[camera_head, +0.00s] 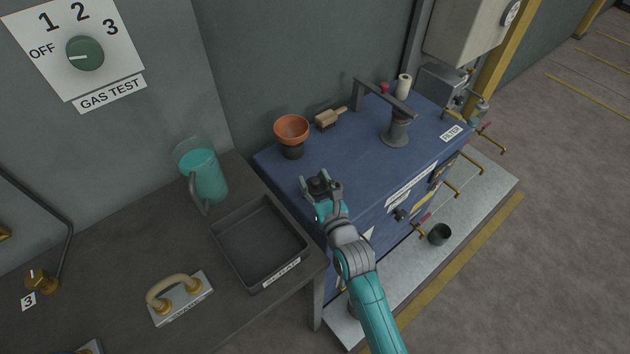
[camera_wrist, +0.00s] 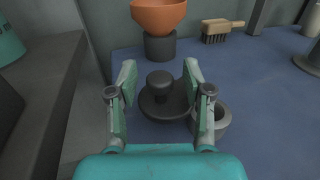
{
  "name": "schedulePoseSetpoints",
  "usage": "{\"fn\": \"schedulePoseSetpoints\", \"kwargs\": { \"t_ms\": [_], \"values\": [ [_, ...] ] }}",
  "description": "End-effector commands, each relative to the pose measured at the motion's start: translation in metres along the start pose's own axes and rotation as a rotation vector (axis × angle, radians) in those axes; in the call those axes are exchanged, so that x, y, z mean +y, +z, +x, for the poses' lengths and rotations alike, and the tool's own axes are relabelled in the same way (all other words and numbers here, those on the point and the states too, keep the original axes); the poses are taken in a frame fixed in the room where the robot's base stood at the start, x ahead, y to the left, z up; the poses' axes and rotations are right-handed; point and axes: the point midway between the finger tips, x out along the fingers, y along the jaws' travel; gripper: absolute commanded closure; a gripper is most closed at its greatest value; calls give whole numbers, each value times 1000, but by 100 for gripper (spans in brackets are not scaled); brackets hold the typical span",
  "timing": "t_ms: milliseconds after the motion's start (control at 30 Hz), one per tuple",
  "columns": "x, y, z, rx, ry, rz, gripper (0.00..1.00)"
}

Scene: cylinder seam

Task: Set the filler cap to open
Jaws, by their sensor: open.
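The filler cap (camera_wrist: 158,101), a dark round disc with a knob (camera_wrist: 160,80) on top, is on the blue cabinet top. A short grey open ring (camera_wrist: 222,117) stands right beside it, partly behind my right finger. My gripper (camera_wrist: 160,73) is open, with one finger on each side of the knob in the wrist view. I see no clear contact with the knob. In the head view my gripper (camera_head: 322,186) is over the near left part of the cabinet top and hides most of the cap.
An orange funnel (camera_head: 291,129) on a dark stand and a brush (camera_head: 330,118) are behind the gripper. A grey column with an arm (camera_head: 396,128) stands farther right on the blue cabinet (camera_head: 345,160). A dark tray (camera_head: 232,274) and teal jug (camera_head: 207,178) are on the left bench.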

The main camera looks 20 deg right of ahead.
Motion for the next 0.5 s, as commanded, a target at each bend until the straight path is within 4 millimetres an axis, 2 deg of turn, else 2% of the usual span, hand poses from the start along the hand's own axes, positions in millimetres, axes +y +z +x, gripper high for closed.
{"fn": "schedulePoseSetpoints", "kwargs": {
  "t_ms": [233,500],
  "values": [
    [0,-1,-13,2,0,0,50],
    [0,-1,-58,2,-1,1,50]
  ]
}}
